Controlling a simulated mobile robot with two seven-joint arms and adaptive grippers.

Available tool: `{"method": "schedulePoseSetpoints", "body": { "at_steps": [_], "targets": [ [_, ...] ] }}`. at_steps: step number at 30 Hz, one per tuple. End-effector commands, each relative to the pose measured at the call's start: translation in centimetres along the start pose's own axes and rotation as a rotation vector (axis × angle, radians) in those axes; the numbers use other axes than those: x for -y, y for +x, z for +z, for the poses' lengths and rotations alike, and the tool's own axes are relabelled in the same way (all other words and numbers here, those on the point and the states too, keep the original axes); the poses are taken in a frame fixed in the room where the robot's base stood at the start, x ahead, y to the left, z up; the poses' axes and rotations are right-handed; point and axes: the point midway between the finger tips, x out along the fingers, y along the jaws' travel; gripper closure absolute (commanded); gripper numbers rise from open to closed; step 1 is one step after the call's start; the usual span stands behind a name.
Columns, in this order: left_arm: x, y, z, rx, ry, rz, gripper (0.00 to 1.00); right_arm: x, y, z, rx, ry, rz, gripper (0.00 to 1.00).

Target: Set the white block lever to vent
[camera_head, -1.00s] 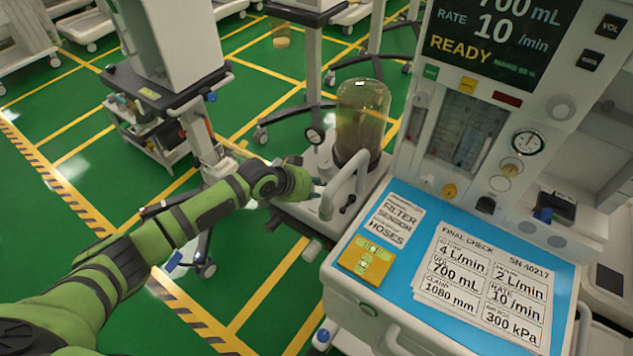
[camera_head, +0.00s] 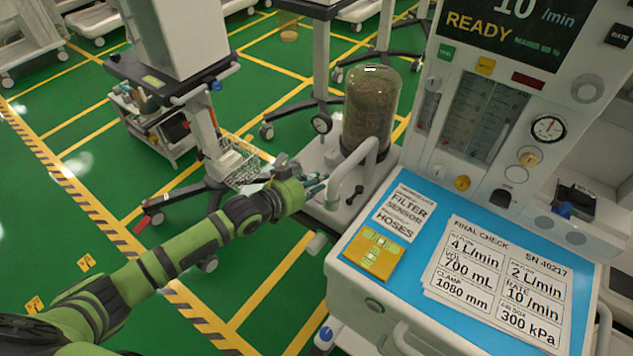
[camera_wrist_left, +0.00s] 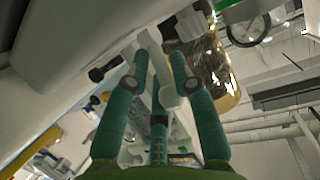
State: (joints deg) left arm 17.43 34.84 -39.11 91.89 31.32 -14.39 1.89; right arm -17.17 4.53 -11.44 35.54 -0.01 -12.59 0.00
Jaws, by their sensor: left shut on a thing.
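The white block (camera_head: 318,158) stands beside the anaesthesia machine under the dark bellows dome (camera_head: 370,112). My left gripper (camera_head: 322,184) is at its near left side, just left of the curved white tube. In the left wrist view, my green fingers (camera_wrist_left: 165,92) are shut around a slim white part (camera_wrist_left: 152,70), which looks like the lever. The lever is too small and covered to make out in the head view, so its setting cannot be told. The dome also shows in the left wrist view (camera_wrist_left: 215,72). My right gripper is out of view.
The curved white tube (camera_head: 347,176) and a small black knob (camera_head: 354,200) are close to the gripper. The blue worktop (camera_head: 408,282) with printed cards lies to the right. A wheeled stand with a wire basket (camera_head: 243,172) is to the left.

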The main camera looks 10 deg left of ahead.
Motion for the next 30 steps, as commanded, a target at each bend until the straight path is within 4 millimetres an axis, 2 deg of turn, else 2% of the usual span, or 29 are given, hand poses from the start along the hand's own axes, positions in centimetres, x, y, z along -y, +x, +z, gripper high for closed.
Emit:
{"method": "schedulePoseSetpoints", "body": {
  "at_steps": [8, 9, 10, 25, 30],
  "targets": [
    [0.1, -0.1, 0.4, 0.01, 0.0, -0.002, 1.0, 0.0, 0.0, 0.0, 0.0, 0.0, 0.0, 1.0],
    [0.1, -0.1, 0.4, 0.01, 0.0, -0.002, 0.59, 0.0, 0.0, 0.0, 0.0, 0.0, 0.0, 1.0],
    [0.1, -0.1, 0.4, 0.01, 0.0, -0.002, 0.52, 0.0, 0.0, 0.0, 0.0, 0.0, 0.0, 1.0],
    [0.0, 0.0, 0.2, 0.007, -0.001, 0.001, 0.52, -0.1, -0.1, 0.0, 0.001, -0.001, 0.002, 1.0],
    [0.1, 0.1, -0.6, 0.055, -0.006, 0.007, 0.52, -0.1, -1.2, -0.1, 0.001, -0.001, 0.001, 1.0]
  ]
}}
